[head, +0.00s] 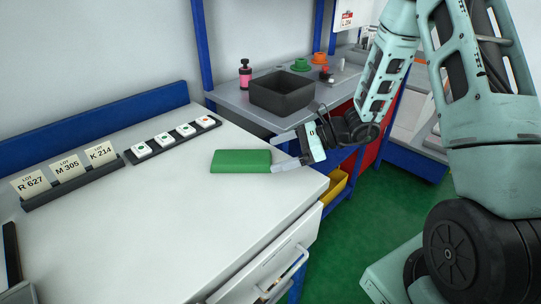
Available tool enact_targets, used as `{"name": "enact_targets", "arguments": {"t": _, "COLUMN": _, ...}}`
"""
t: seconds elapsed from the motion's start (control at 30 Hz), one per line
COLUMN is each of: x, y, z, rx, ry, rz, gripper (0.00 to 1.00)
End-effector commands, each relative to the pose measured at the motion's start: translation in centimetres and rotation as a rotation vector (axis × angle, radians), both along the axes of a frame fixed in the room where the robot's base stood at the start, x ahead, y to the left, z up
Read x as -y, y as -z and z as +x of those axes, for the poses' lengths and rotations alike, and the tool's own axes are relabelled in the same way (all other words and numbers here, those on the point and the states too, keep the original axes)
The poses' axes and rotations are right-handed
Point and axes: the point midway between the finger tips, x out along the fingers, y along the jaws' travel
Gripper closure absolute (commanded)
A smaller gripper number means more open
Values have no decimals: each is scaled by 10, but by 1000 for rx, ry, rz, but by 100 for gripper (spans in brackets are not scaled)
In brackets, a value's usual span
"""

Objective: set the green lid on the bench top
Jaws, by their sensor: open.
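The green lid (241,161) is a flat rectangular block lying on the white bench top (165,220), near its right end. My gripper (276,165) is at the lid's right end, reaching in from the right. Its jaws are open. The near finger shows beside the lid's right edge; the far finger is partly hidden, and I cannot tell whether either finger touches the lid.
A dark rack with lot cards (69,172) and a strip of white buttons (174,139) stand behind and left of the lid. A second bench beyond holds a dark bin (282,93), a pink bottle (245,76) and green and orange pieces. The bench front is clear.

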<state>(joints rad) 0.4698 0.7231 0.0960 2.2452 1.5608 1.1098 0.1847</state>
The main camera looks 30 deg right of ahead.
Motion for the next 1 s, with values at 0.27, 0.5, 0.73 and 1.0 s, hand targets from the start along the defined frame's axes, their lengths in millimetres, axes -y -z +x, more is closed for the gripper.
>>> {"name": "enact_targets", "arguments": {"t": 0.27, "x": 49, "y": -22, "z": -24, "rx": 1, "ry": 4, "rz": -1, "gripper": 8}}
{"name": "enact_targets", "arguments": {"t": 0.5, "x": 68, "y": -33, "z": -36, "rx": 1, "ry": -5, "rz": -2, "gripper": 8}}
{"name": "enact_targets", "arguments": {"t": 0.73, "x": -16, "y": -51, "z": -73, "rx": 82, "ry": -401, "rz": -160, "gripper": 8}}
{"name": "enact_targets", "arguments": {"t": 1.0, "x": -124, "y": -66, "z": -198, "rx": 499, "ry": -1390, "rz": -598, "gripper": 8}}
